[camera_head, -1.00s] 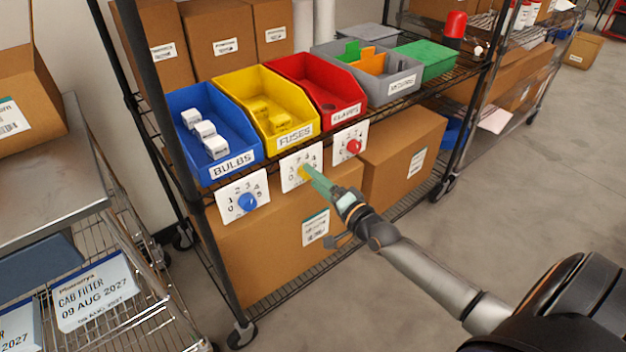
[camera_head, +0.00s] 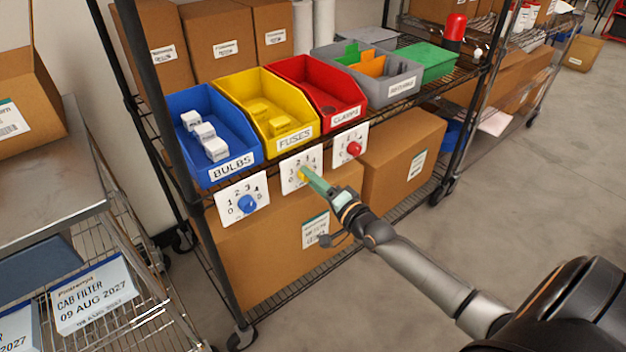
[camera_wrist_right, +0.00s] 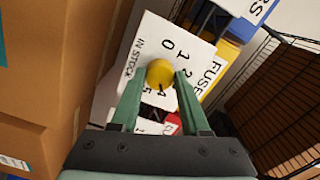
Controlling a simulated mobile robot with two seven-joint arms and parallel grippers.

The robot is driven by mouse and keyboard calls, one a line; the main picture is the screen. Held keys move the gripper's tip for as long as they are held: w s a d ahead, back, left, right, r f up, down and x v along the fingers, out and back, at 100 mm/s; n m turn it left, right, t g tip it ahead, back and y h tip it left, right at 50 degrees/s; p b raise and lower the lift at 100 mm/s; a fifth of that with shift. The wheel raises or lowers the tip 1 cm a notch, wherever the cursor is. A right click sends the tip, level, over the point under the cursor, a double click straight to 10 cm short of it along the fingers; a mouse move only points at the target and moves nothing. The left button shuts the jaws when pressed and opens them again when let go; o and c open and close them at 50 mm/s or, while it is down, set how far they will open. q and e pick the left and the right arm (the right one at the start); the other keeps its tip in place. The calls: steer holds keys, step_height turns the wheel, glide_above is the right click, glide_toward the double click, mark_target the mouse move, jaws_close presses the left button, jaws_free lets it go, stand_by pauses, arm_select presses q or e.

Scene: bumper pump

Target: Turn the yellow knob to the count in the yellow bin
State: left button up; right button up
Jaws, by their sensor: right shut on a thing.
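The yellow knob (camera_head: 303,174) sits on a white dial card below the yellow bin (camera_head: 239,86). The bin is labelled FUSES and holds yellow blocks (camera_head: 279,124); two show plainly. My right gripper (camera_head: 309,178) is shut on the yellow knob, its green fingers reaching in from the lower right. In the right wrist view the round knob (camera_wrist_right: 160,73) lies between the two fingertips (camera_wrist_right: 157,82). The digits 0, 1, 2, 4 and 5 show around it there. I cannot tell which digit the knob points to. My left gripper is not in view.
A blue knob (camera_head: 247,204) under the blue bin (camera_head: 239,142) and a red knob (camera_head: 354,149) under the red bin (camera_head: 300,72) flank it. Cardboard boxes (camera_head: 265,260) stand on the lower shelf behind. Open floor (camera_head: 400,300) lies in front.

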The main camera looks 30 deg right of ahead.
jaws_close()
steer(key=shift+n, duration=0.4)
steer(key=shift+n+p, duration=3.35)
steer(key=shift+n, duration=4.35)
